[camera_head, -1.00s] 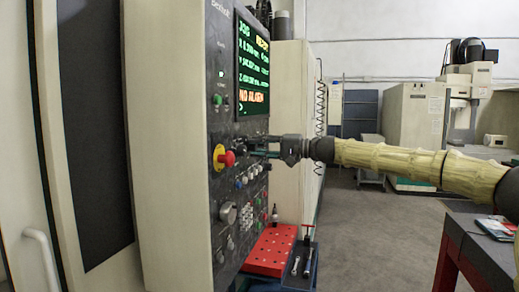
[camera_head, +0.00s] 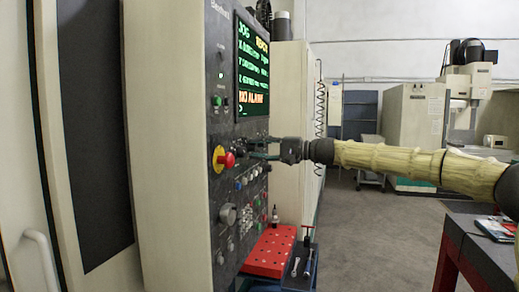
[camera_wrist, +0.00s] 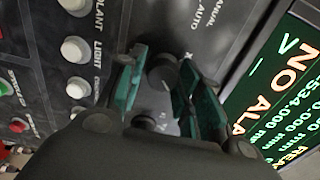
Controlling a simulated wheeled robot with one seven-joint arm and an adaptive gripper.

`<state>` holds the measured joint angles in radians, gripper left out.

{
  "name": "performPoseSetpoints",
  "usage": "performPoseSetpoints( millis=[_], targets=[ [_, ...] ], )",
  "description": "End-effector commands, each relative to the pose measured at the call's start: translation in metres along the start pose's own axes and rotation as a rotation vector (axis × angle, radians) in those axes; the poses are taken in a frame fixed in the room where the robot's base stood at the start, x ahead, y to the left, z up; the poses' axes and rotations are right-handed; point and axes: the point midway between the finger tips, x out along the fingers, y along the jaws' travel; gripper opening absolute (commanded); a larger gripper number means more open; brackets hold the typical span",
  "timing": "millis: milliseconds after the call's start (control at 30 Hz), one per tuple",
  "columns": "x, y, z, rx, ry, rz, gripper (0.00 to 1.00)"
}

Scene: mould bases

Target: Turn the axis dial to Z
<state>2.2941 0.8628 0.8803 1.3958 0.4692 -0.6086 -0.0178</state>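The axis dial (camera_wrist: 162,72) is a round black knob on the dark control panel, with an X marked beside it in the wrist view. My gripper (camera_wrist: 160,82) has its two green-padded fingers on either side of this dial. A narrow gap shows beside the dial, so the fingers look open around it, not clamped. Which way the dial points is too dark to tell. In the head view my gripper (camera_head: 252,148) reaches the panel from the right, just below the screen; its fingers hide the dial there.
A second small black knob (camera_wrist: 144,122) sits close by between the fingers. White buttons (camera_wrist: 76,50) line the panel. A red emergency stop (camera_head: 228,160) on yellow is left of my gripper. The lit screen (camera_head: 253,65) is above. A red perforated plate (camera_head: 270,252) lies below.

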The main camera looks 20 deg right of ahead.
Motion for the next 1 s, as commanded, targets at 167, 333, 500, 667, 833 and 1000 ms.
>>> performPoseSetpoints(
  millis=[167,333,500,667,833,1000],
  targets=[
    [0.000,-0.001,0.000,0.000,0.001,-0.001,0.52],
    [0.000,-0.002,0.000,-0.001,0.001,-0.002,0.52],
    [-0.009,-0.003,-0.001,-0.001,0.003,-0.004,0.52],
    [-0.032,-0.003,-0.002,-0.001,0.004,-0.005,0.52],
    [-0.064,-0.002,-0.002,0.000,0.004,-0.005,0.52],
    [-0.093,-0.002,-0.001,-0.001,0.003,-0.004,0.52]
  ],
)
